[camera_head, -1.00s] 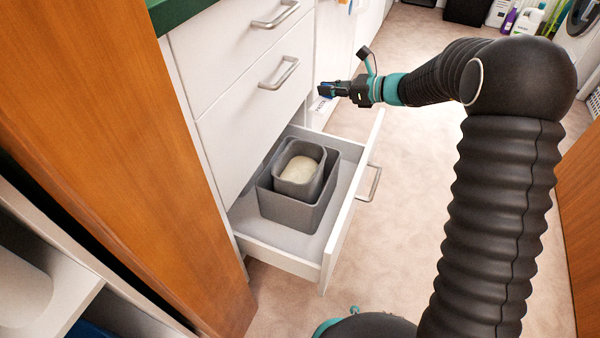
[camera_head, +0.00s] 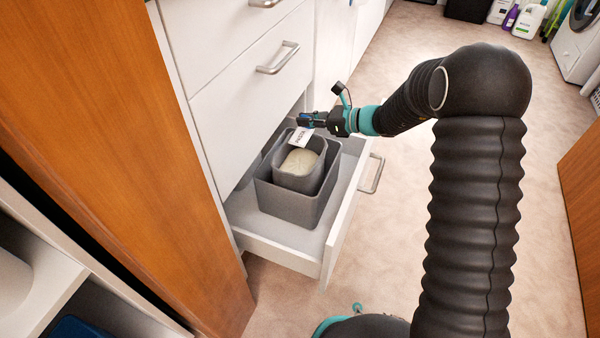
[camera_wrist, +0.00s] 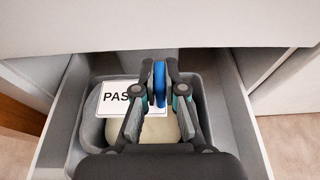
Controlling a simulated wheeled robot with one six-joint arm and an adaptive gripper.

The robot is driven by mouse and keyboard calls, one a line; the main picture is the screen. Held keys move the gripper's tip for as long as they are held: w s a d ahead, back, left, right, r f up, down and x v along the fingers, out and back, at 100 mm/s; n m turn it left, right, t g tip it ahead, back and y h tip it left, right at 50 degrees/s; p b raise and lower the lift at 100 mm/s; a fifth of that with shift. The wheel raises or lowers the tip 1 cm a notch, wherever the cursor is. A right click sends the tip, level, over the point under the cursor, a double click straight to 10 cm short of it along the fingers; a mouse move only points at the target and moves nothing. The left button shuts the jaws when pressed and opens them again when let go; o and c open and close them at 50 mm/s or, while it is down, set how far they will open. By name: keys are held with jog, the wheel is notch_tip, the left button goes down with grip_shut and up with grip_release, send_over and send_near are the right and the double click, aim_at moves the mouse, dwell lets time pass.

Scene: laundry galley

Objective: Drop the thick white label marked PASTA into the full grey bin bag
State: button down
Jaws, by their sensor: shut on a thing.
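The white label (camera_head: 301,138) with black PASTA lettering hangs from my gripper (camera_head: 306,120), which is shut on it. In the wrist view the label (camera_wrist: 113,96) shows to the left of the fingers, with only "PAS" readable; the fingers (camera_wrist: 160,82) hide the rest. The label is above a small grey bin (camera_head: 297,183) in the open drawer. The bin holds a rounded cream-coloured filling (camera_head: 298,162), which also shows under the fingers in the wrist view (camera_wrist: 160,130). I cannot tell whether the label touches the bin.
The small bin stands inside a larger grey box (camera_head: 286,208) in the pulled-out white drawer (camera_head: 285,249). White drawer fronts (camera_head: 245,100) rise close behind my gripper. A wooden panel (camera_head: 110,150) stands at left. The floor (camera_head: 400,260) to the right is clear.

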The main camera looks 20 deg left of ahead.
jog(key=shift+f, duration=0.5)
jog(key=c, duration=1.2)
grip_release()
jog(key=v, duration=1.2)
